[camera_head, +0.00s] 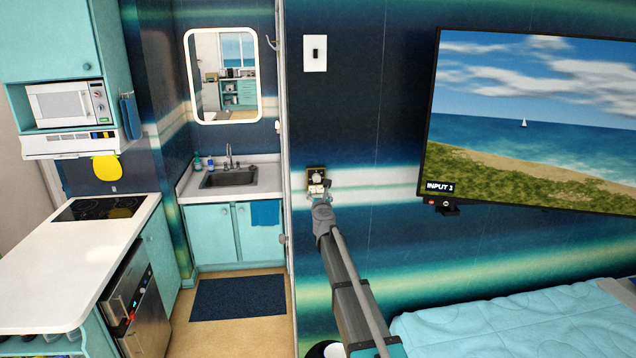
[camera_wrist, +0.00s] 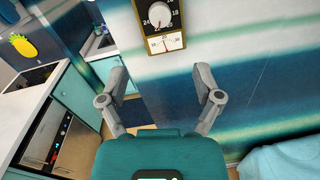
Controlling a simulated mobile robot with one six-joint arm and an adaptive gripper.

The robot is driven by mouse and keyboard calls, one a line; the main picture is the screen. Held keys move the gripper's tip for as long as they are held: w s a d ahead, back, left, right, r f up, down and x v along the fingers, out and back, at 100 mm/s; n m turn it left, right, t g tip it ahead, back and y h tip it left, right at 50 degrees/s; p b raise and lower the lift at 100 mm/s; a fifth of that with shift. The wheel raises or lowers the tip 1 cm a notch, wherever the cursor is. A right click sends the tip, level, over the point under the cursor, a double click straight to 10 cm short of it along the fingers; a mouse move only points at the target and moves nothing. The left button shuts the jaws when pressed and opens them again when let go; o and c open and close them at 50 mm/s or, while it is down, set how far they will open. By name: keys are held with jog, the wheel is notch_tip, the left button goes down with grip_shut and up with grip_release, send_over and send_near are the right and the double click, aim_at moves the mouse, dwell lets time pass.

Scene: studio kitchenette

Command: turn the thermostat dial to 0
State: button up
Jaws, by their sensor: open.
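The thermostat (camera_wrist: 165,45) is on the striped wall at the top middle of the wrist view. It has a dark face with a light dial (camera_wrist: 158,14) and numbers around it, including 24 and 18. A white scale with a thin red needle lies below the dial. The dial's top is cut off there, so I cannot tell its setting. In the head view the thermostat (camera_head: 316,175) is small, just above the end of my arm. My gripper (camera_wrist: 161,84) is open and empty, its two fingers spread apart below the thermostat, not visibly touching it.
A light switch (camera_head: 315,53) is above the thermostat. A wall-mounted television (camera_head: 530,120) is to the right, over a bed (camera_head: 520,325). A door frame edge (camera_head: 287,150) and the sink nook (camera_head: 228,178) are left. The counter (camera_head: 70,270) stands further left.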

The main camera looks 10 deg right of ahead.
aim_at(317, 180)
jog(key=w, duration=1.2)
jog(key=shift+w+d, duration=0.1)
jog(key=shift+d, duration=0.3)
jog(key=shift+d, duration=0.1)
grip_shut()
